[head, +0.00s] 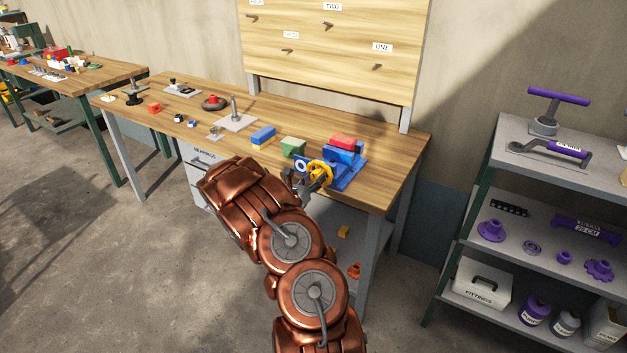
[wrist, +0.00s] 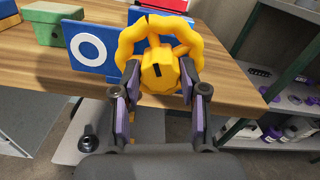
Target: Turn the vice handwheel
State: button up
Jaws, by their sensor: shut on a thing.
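The blue vice (head: 346,168) stands at the front right corner of the wooden workbench, with a red block (head: 342,141) at its top. Its yellow handwheel (head: 321,171) faces the bench's front edge. In the wrist view the handwheel (wrist: 161,68) has a scalloped rim and a hub with a dark mark. A blue plate with a white ring (wrist: 90,47) is left of it. My gripper (head: 309,184) reaches the wheel from the front. In the wrist view my gripper (wrist: 158,80) has its purple-padded fingers on either side of the yellow hub, shut on it.
A green block (head: 293,147) and a blue and yellow block (head: 263,136) lie left of the vice. A pegboard (head: 335,45) rises behind the bench (head: 395,165). A grey shelf (head: 590,170) with purple items stands at right. Open floor lies at left.

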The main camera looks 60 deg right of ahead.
jog(key=shift+c, duration=0.8)
jog(key=shift+f+b, duration=0.1)
jog(key=shift+b, duration=0.2)
jog(key=shift+f+m+b, duration=0.1)
jog(key=shift+m+b, duration=0.3)
jog(key=shift+b, duration=0.55)
jog(key=m+b, duration=0.2)
jog(key=b, duration=0.4)
jog(key=shift+m+b, duration=0.3)
jog(key=shift+m, duration=0.1)
jog(key=shift+m+b, duration=0.3)
jog(key=shift+b, duration=0.15)
jog(key=shift+r, duration=0.25)
jog(key=o, duration=1.1)
jog(key=shift+o, duration=0.2)
